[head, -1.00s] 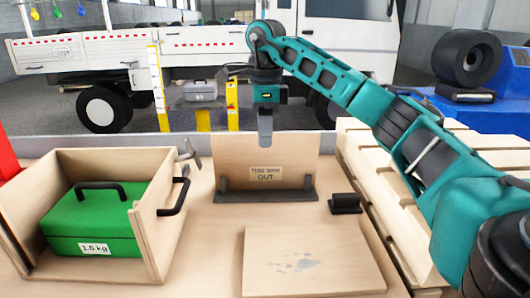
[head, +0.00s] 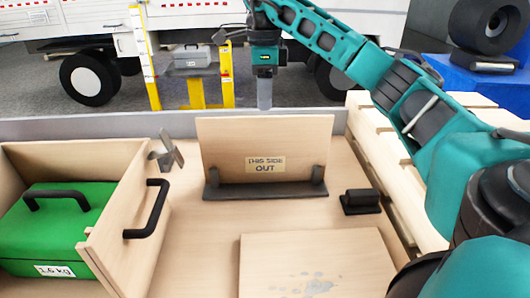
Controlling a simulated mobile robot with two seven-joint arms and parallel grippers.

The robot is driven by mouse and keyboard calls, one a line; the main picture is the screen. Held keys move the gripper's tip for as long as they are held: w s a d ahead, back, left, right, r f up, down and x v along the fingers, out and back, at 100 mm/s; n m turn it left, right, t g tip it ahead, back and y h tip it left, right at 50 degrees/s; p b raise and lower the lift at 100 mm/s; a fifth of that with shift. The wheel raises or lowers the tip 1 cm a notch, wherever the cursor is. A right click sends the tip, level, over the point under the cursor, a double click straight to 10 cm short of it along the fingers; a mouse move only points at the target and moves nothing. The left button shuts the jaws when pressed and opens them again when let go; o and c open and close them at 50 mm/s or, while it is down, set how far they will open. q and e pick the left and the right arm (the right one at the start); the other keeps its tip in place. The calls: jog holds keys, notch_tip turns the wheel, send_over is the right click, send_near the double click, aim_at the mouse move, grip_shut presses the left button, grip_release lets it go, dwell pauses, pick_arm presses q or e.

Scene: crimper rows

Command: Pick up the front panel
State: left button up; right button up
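The front panel (head: 230,140) is a flat light-wood board with a label reading "THIS SIDE OUT". It stands upright in a dark grey stand (head: 265,189) on the workbench. My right gripper (head: 264,104) points down, with its grey fingertips just above the panel's top edge in the head view. The fingers overlap into one narrow shape, so the gap between them is hidden. Nothing shows held in them. A wooden crate (head: 128,205) with a dark handle on its right wall stands at left, holding a green case (head: 55,225) with a weight label. My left gripper is out of view.
A flat wooden board (head: 315,260) with grey smudges lies at the front. A small black block (head: 361,201) sits right of the stand. A grey metal piece (head: 167,152) stands between crate and panel. A slatted pallet (head: 385,160) borders the right side.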

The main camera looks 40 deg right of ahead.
send_over(265, 152)
notch_tip(265, 152, down, 5)
pick_arm(q)
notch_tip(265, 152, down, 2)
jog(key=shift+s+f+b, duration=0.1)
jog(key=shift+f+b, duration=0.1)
jog(key=shift+b, duration=0.5)
pick_arm(e)
jog(key=f, duration=0.5)
jog(key=shift+w+d+f, duration=0.1)
jog(key=shift+d, duration=0.1)
jog(key=shift+c, duration=0.4)
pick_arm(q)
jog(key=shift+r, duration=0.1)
pick_arm(e)
grip_shut()
